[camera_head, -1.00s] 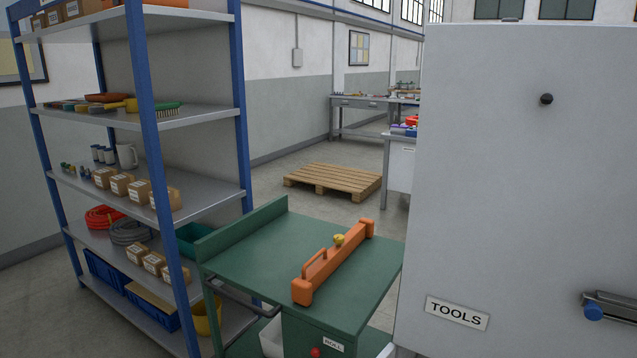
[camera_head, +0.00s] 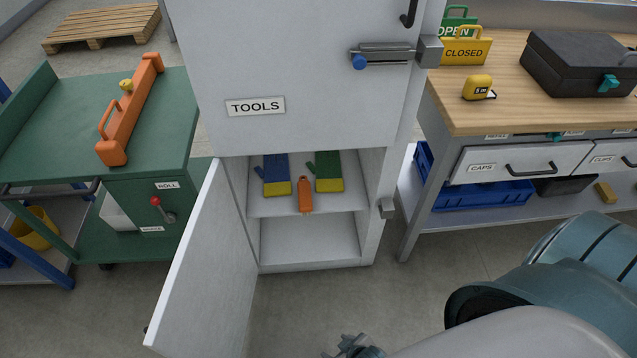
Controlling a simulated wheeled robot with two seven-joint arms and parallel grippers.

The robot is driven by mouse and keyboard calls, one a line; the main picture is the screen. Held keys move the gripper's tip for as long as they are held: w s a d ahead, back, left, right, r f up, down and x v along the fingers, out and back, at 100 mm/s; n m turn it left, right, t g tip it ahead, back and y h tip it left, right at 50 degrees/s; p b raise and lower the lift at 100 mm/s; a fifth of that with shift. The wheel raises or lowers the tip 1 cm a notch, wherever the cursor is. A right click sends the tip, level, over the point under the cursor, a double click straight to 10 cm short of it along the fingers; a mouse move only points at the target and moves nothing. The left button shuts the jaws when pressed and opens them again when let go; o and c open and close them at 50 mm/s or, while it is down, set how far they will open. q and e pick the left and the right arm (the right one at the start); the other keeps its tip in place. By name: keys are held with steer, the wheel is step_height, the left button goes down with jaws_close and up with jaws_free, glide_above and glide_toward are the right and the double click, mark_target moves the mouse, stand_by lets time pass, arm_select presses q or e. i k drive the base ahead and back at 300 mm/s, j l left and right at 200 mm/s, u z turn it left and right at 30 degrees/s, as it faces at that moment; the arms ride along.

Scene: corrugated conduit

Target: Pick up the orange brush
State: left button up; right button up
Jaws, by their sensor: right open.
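The orange brush (camera_head: 304,194) lies on the upper shelf of the open lower part of the grey cabinet (camera_head: 268,113). Its near end, with small bristle-like tips, reaches the shelf's front edge. It lies between a blue glove with a yellow cuff (camera_head: 276,175) and a green glove with a yellow cuff (camera_head: 327,171). My right gripper (camera_head: 350,346) shows only in part at the bottom edge. It is open, well below and in front of the brush, and touches nothing that I can see. My left gripper is out of view.
The lower cabinet door (camera_head: 205,275) stands open on the left. A wooden bench (camera_head: 505,108) with a black case (camera_head: 582,62) stands on the right. A green cart (camera_head: 55,125) carries an orange level-like tool (camera_head: 130,110). The floor before the cabinet is clear.

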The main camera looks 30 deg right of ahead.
mark_target(304, 192)
steer(key=z, duration=0.8)
